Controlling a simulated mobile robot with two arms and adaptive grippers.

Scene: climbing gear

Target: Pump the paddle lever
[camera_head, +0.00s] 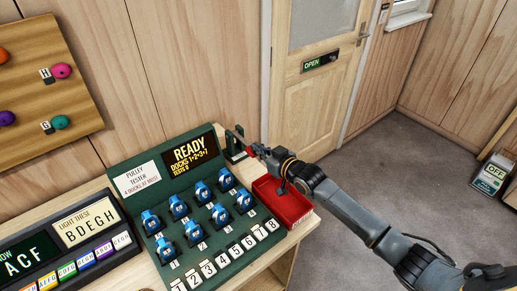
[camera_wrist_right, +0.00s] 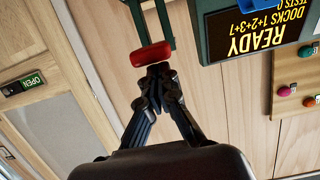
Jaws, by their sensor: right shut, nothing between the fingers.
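The paddle lever's red paddle (camera_head: 252,151) stands by its dark green stand (camera_head: 234,146) at the back right corner of the bench. It also shows in the right wrist view as a red block (camera_wrist_right: 152,56) on a green bar. My right gripper (camera_head: 264,151) is shut and empty, right beside the paddle. In the right wrist view its closed fingertips (camera_wrist_right: 158,74) are at the paddle's edge; I cannot tell whether they touch it. The pulley tester's display (camera_head: 191,152) reads READY, DOCKS 1+2+3+7, TESTS 0. My left gripper is not in view.
A green board holds several blue pulleys (camera_head: 180,208) above numbered tiles (camera_head: 208,270). A red tray (camera_head: 299,212) lies under my right forearm. A sign panel (camera_head: 88,223) with coloured buttons is at left. Open floor lies right of the bench, before the door (camera_head: 317,90).

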